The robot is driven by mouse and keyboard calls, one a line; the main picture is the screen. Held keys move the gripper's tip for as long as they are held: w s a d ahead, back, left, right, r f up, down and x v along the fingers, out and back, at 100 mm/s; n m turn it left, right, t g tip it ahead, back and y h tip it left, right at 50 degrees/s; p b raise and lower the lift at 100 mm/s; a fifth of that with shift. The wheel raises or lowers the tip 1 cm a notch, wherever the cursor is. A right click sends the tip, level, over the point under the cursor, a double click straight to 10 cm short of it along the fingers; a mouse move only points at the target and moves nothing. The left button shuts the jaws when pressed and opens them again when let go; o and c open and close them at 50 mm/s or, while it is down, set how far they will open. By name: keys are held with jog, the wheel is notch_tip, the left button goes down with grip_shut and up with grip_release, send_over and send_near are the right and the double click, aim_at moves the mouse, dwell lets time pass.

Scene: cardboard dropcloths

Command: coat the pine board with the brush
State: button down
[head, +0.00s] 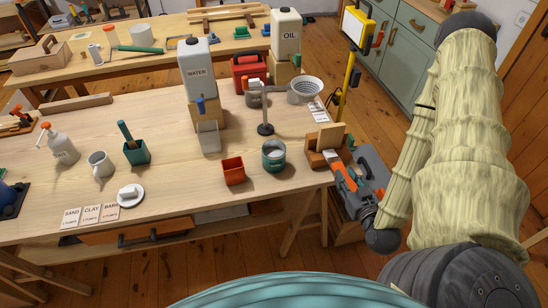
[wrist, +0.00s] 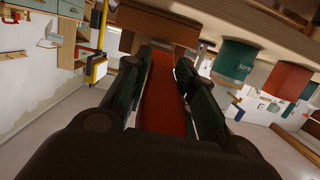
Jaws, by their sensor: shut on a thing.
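My gripper (head: 347,183) is at the right end of the front table and is shut on the red-orange handle of the brush (wrist: 160,95). The handle points away from my gripper toward a brown wooden block (head: 317,157). In the wrist view the brown block (wrist: 160,27) is just past the handle's end. I cannot make out the bristles or whether they touch anything. A pale board (head: 330,134), which may be the pine board, stands upright by that block at the table's corner. The teal pot (head: 273,157) stands left of the block; it also shows in the wrist view (wrist: 235,62).
On the table (head: 100,225) stand a red cup (head: 233,171), a water container (head: 197,72), a metal funnel (head: 304,89), a green pot with a tool (head: 136,151), a mug (head: 100,164) and a spray bottle (head: 60,145). A yellow stand (head: 348,78) is behind the table's right end.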

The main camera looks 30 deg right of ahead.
jog(key=shift+w+d, duration=0.2)
jog(key=shift+w, duration=0.4)
dwell(0.4)
jog(key=shift+r, duration=0.1)
dwell(0.4)
notch_tip(320, 180, up, 10)
jog(key=p, duration=0.8)
jog(key=shift+f+p, duration=0.2)
jog(key=shift+p, duration=0.1)
jog(key=shift+s+a, duration=0.2)
jog(key=shift+s, duration=0.4)
jog(key=shift+f+b, duration=0.25)
jog(key=shift+b, duration=0.1)
notch_tip(320, 180, down, 9)
jog(key=b, duration=0.7)
jog(key=shift+w+f, duration=0.15)
jog(key=shift+f, duration=0.1)
jog(key=shift+d, duration=0.1)
